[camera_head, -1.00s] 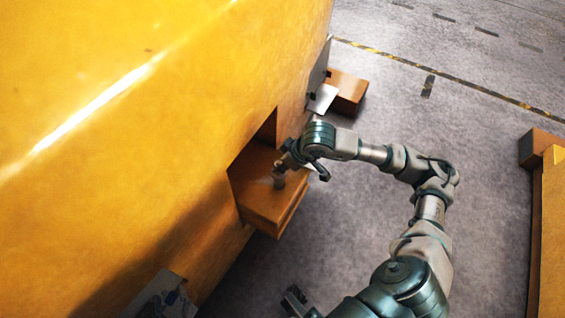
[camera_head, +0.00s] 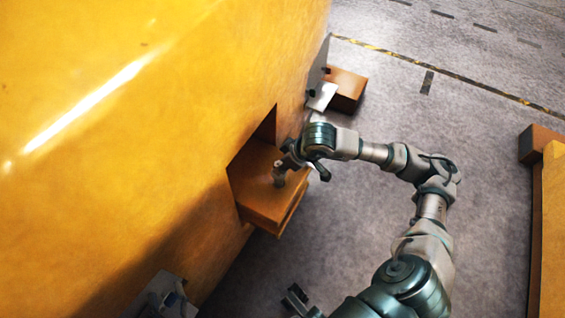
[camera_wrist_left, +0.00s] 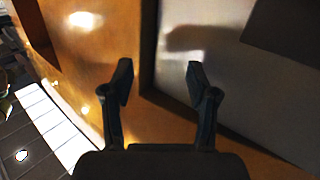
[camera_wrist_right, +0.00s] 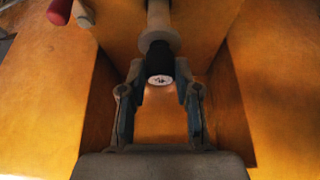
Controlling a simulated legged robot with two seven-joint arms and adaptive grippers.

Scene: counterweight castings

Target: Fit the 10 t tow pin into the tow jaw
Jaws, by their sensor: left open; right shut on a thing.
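The tow jaw (camera_head: 262,205) is an orange block with a flat top, set in a recess of the big yellow casting. My right gripper (camera_head: 287,163) is over the jaw's top, shut on the tow pin (camera_head: 279,175), which stands about upright at the top face. How deep the pin sits is hidden. In the right wrist view, the pin shows a dark grip with a pale label end (camera_wrist_right: 160,79) and a grey collar (camera_wrist_right: 159,40) between my fingers; the label is unreadable. My left gripper (camera_wrist_left: 160,85) is open and empty, facing an orange surface and a grey panel.
The yellow casting (camera_head: 150,130) fills the left side. A brown block (camera_head: 346,88) and a pale plate (camera_head: 322,97) lie beyond the jaw. A red-tipped handle (camera_wrist_right: 60,11) shows in the right wrist view. Another yellow casting (camera_head: 553,225) stands at right.

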